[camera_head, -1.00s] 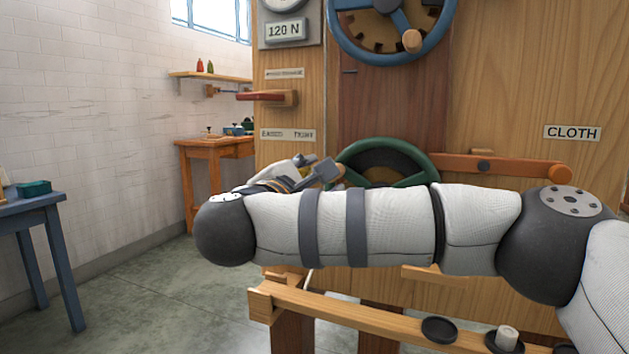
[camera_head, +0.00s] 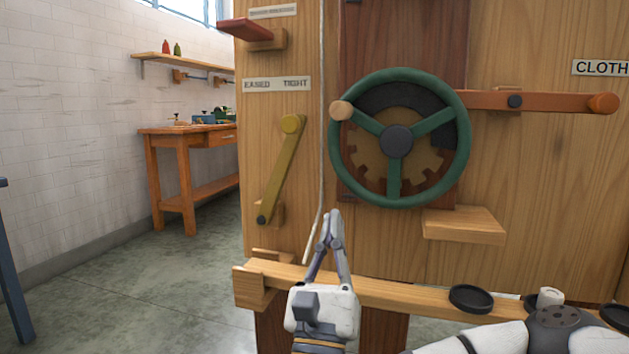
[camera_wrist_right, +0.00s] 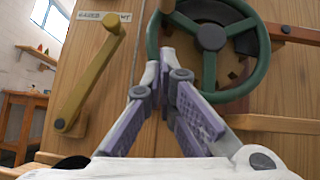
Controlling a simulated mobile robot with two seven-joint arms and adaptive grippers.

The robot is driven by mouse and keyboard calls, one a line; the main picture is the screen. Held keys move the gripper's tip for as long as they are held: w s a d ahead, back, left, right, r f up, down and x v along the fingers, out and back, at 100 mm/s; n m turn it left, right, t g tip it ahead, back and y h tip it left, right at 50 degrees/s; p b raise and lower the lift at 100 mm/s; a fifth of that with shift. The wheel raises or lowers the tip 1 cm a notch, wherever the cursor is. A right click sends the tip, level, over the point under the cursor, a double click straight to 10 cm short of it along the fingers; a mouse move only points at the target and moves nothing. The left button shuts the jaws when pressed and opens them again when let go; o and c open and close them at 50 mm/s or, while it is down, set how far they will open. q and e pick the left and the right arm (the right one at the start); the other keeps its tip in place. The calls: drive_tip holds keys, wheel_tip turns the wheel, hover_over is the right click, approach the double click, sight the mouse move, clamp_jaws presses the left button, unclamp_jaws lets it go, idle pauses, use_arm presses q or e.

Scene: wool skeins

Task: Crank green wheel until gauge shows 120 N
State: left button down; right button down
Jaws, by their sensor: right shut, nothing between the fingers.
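The green wheel (camera_head: 463,140) is mounted on the wooden panel, with three spokes, a dark hub and a pale wooden crank knob (camera_head: 341,110) at its upper left. A toothed wooden gear shows behind the spokes. In the right wrist view the green wheel (camera_wrist_right: 210,72) fills the upper right. My right gripper (camera_head: 331,216) is shut and empty, below and left of the wheel, pointing up and apart from the knob. Its fingers also show in the wrist view (camera_wrist_right: 160,60). The gauge is outside both current views. My left gripper is not in view.
A yellow lever (camera_head: 281,172) stands left of the wheel under an "EASED TIGHT" label (camera_head: 277,84). An orange-red bar (camera_head: 555,101) extends right of the wheel. A small wooden ledge (camera_head: 464,224) juts out below. A wooden rail (camera_head: 400,302) with dark cups crosses the front.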

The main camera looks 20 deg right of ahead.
approach(339, 132)
drive_tip(key=shift+w+d+r+b, duration=0.15)
drive_tip(key=shift+w+d+r, duration=0.1)
drive_tip(key=shift+d, duration=0.15)
drive_tip(key=shift+w+d+r+b, duration=0.2)
drive_tip(key=shift+w+d, duration=0.1)
drive_tip(key=shift+d, duration=0.1)
drive_tip(key=r, duration=0.3)
drive_tip(key=shift+w+a+r, duration=0.1)
drive_tip(key=shift+w+r, duration=0.15)
drive_tip(key=shift+r, duration=0.4)
wheel_tip(339, 132, up, 2)
drive_tip(key=shift+r+p, duration=0.1)
drive_tip(key=shift+p, duration=0.35)
